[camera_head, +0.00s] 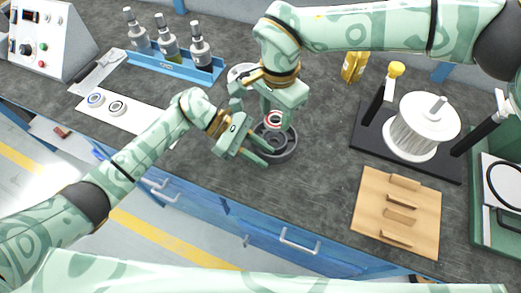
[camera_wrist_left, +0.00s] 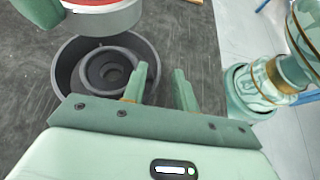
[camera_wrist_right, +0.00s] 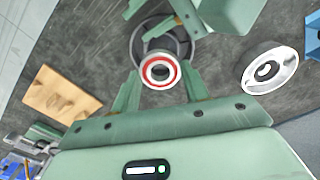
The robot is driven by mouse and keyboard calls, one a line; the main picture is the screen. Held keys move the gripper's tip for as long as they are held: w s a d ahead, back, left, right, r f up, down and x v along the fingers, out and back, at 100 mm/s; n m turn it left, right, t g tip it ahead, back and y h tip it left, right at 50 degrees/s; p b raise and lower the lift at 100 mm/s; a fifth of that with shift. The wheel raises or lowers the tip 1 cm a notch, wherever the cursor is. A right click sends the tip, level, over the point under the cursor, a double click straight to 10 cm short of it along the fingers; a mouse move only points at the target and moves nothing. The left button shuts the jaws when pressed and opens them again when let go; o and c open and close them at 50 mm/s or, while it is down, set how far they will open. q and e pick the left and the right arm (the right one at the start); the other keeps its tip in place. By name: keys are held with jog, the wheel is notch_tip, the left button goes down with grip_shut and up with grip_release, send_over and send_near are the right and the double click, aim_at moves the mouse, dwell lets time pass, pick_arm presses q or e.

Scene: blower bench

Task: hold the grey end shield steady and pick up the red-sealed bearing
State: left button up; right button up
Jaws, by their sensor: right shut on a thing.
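The dark grey end shield (camera_head: 283,154) is a round cup on the bench; its stepped centre shows in the left wrist view (camera_wrist_left: 88,42). My left gripper (camera_head: 267,155) is low at its near side, with open fingers (camera_wrist_left: 162,82) on either side of the rim wall; contact cannot be told. My right gripper (camera_head: 275,115) is shut on the red-sealed bearing (camera_head: 274,120), a silver ring with a red face. The bearing (camera_wrist_right: 160,83) sits between the right fingertips, above the shield and apart from it. Its silver side shows in the left wrist view (camera_wrist_left: 108,22).
A silver round part (camera_wrist_right: 249,80) lies beside the shield. A white mat (camera_head: 142,119) with a blue-ringed and a dark bearing is at left. A wire spool (camera_head: 420,125) and wooden board (camera_head: 370,215) are at right.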

pick_arm(q)
jog(key=shift+w+r, duration=0.1)
jog(key=shift+r, duration=0.05)
jog(key=v, duration=1.1)
jog(key=shift+w+a+r, duration=0.1)
jog(key=shift+a, duration=0.35)
